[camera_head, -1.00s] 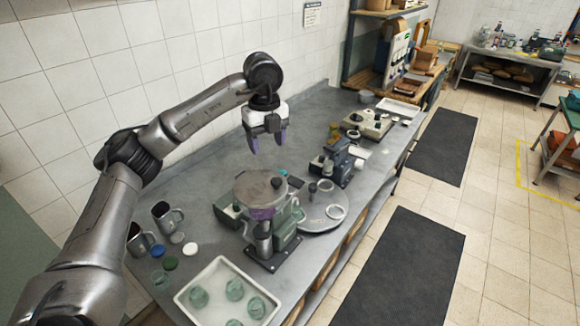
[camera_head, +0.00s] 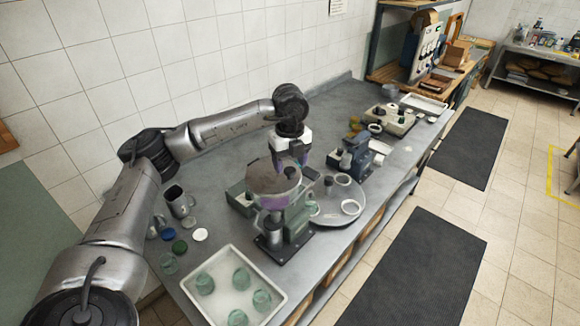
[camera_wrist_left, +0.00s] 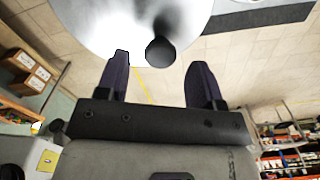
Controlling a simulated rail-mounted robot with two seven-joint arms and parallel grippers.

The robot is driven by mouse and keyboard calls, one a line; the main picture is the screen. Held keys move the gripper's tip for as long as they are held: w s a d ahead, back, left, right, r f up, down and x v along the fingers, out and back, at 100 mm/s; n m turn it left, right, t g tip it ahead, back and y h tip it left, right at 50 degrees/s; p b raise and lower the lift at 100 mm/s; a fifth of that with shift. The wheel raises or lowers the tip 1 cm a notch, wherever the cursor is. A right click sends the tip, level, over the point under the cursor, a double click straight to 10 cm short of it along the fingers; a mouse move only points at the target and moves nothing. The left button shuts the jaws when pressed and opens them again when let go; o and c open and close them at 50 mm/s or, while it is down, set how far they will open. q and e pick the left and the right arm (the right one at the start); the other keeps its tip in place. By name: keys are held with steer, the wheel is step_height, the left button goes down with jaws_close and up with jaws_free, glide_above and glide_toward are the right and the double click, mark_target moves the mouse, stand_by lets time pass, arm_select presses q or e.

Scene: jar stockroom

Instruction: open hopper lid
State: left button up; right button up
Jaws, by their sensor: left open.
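A dark knob (camera_head: 290,171) sits near the lid's right side. My left gripper (camera_head: 290,160) is just above the knob, pointing down, with its purple fingers apart. In the left wrist view the shiny lid (camera_wrist_left: 95,25) fills the top. The black knob (camera_wrist_left: 160,52) shows between the two fingertips with gaps on both sides. The gripper is open and holds nothing. My right gripper is not in view.
A white tray (camera_head: 222,312) with several green glass jars stands in front. A round plate with rings (camera_head: 335,215) and a blue-grey device (camera_head: 352,157) stand right.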

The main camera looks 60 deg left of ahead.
arm_select(q)
steer(key=shift+f, duration=1.05)
steer(key=shift+c, duration=0.4)
jaws_close()
